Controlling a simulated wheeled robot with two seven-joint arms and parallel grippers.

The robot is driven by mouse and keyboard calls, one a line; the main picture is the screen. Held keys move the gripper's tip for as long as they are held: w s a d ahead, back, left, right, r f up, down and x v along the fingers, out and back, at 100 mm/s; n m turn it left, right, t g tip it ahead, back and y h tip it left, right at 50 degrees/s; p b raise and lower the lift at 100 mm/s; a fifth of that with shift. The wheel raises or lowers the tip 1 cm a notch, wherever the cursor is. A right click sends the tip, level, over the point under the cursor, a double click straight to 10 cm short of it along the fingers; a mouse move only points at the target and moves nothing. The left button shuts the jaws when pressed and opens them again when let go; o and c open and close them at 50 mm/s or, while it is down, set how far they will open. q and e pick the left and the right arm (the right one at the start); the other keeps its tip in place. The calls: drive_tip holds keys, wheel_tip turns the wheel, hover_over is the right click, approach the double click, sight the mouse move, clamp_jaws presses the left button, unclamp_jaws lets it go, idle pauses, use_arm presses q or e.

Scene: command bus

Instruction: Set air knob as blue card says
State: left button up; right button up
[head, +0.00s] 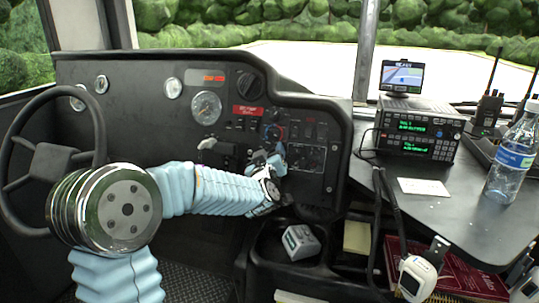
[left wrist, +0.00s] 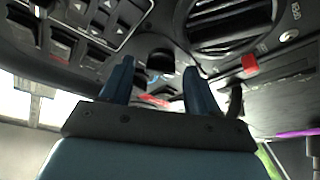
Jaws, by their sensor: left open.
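My left gripper (head: 270,156) reaches the dashboard's right part, just below a small dark knob (head: 272,133) with red and blue marks around it. In the left wrist view, my left gripper (left wrist: 158,68) has its two blue fingers apart. A dark round knob (left wrist: 160,60) shows between and beyond the fingertips, with red and blue marks near it. Contact cannot be told. The knob's setting cannot be read. A pale card (head: 423,187) lies on the right counter, its writing too small to read. No plainly blue card shows. My right gripper is not in view.
The steering wheel (head: 50,165) is at left. A radio (head: 418,128) and a water bottle (head: 511,155) stand on the counter. A round vent (left wrist: 228,20) is near the fingers.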

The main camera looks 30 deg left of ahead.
use_arm(q)
drive_tip(key=shift+c, duration=0.4)
drive_tip(key=c, duration=1)
drive_tip(key=shift+o, duration=0.2)
drive_tip(key=m+h+b, duration=0.1)
drive_tip(key=m+b, duration=0.2)
drive_tip(key=m, duration=0.1)
drive_tip(key=m+t+h+b, duration=0.1)
drive_tip(key=m+h+b, duration=0.1)
drive_tip(key=m, duration=0.1)
drive_tip(key=m+h+b, duration=0.2)
drive_tip(key=m+b, duration=0.1)
drive_tip(key=m, duration=0.1)
drive_tip(key=shift+a+f+m+t+b, duration=0.1)
drive_tip(key=shift+a+m+t+b, duration=0.2)
drive_tip(key=shift+t, duration=0.1)
